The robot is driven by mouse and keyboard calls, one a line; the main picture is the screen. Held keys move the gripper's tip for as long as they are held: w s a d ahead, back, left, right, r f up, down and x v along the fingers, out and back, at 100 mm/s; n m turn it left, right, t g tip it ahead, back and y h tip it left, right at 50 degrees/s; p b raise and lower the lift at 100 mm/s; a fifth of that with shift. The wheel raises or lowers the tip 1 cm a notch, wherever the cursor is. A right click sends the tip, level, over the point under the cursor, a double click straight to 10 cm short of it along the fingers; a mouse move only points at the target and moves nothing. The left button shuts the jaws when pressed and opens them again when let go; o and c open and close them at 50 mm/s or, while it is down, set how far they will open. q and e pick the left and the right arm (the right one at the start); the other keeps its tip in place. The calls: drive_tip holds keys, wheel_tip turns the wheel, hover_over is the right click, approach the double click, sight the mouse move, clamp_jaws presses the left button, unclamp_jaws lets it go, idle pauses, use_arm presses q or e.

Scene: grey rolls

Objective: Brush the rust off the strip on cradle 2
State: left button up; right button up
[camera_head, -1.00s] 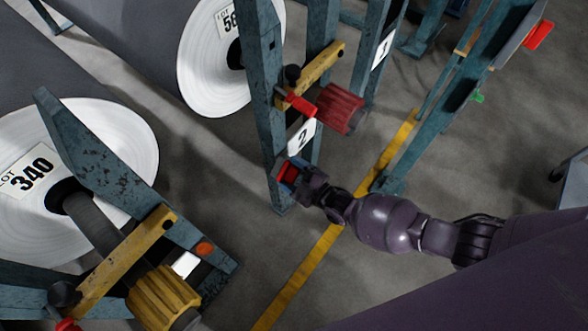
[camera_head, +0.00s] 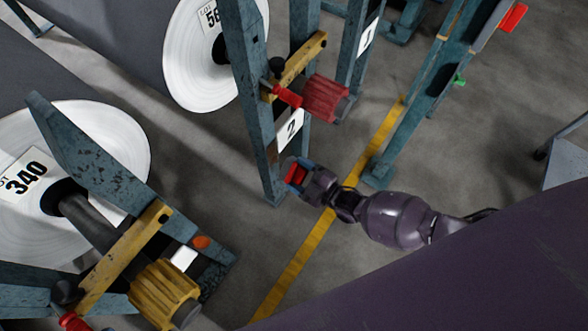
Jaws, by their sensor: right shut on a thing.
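Cradle 2 is a teal steel frame (camera_head: 247,100) with a white plate (camera_head: 290,129) marked 2. It has a yellow bar (camera_head: 298,66) and a dark red ribbed knob (camera_head: 325,98). My right gripper (camera_head: 297,174) comes in from the right, low beside the cradle's foot. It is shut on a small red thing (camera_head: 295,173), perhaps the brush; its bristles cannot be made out. I cannot tell whether it touches the frame. I cannot pick out the rust strip in this view. My left gripper is not in view.
A white-ended grey roll (camera_head: 205,70) is behind cradle 2. At the left, another roll (camera_head: 100,130) labelled 340 rests on a frame with a yellow ribbed knob (camera_head: 163,293). A yellow floor line (camera_head: 310,245) runs past my arm. The nearby floor is open.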

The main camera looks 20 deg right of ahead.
idle(0.3)
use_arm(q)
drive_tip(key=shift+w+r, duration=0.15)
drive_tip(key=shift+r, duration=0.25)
use_arm(e)
drive_tip(key=v, duration=0.3)
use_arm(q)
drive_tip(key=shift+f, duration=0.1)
use_arm(e)
wheel_tip(320, 180, down, 6)
drive_tip(key=b, duration=0.4)
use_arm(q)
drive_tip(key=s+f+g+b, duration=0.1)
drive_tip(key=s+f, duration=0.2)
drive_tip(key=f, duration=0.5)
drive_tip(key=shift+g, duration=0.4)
use_arm(e)
drive_tip(key=x, duration=0.6)
drive_tip(key=shift+w+a+r, duration=0.25)
drive_tip(key=shift+w+r, duration=0.1)
drive_tip(key=shift+r, duration=0.1)
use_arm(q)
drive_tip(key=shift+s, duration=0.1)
